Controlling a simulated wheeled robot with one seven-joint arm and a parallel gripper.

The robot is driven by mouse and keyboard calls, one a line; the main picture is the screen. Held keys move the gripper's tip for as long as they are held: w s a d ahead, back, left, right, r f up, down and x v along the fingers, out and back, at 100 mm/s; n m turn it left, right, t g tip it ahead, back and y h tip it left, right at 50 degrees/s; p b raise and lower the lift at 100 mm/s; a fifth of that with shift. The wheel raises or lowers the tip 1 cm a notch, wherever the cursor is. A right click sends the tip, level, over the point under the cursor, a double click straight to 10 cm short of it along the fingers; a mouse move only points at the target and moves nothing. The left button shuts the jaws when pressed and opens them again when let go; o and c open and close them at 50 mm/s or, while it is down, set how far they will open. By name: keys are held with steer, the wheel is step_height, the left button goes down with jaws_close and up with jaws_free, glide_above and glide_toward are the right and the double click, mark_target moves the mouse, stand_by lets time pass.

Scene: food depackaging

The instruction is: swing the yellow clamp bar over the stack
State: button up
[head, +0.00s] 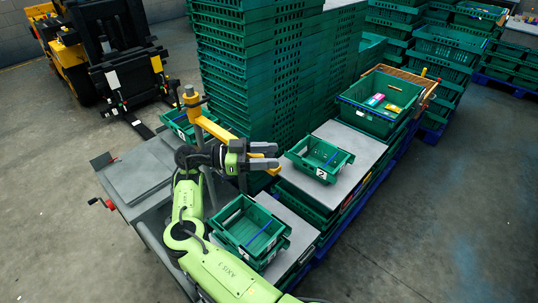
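The yellow clamp bar (212,126) runs from a grey upright post (190,100) with an orange collar, slanting down to the right. It passes behind my gripper, and a yellow end (274,171) shows just below the fingertips. My gripper (270,155) points right, its two grey fingers apart with a gap between them. I see nothing held in the gap. I cannot tell whether a finger touches the bar. The tall stack of green crates (245,75) stands behind the gripper. A small green crate (248,232) sits on a grey lid below the gripper.
A small crate labelled 2 (320,158) stands on a grey board right of the gripper. A larger crate (380,105) with colourful packs is farther back. A grey table (140,172) is at left, a yellow forklift (65,50) behind it. Floor at right is clear.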

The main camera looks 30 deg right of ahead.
steer(key=shift+f, duration=0.1)
steer(key=shift+w+a, duration=0.2)
steer(key=shift+w, duration=0.1)
steer(key=b+v, duration=0.1)
steer(key=v, duration=0.5)
steer(key=shift+a, duration=0.45)
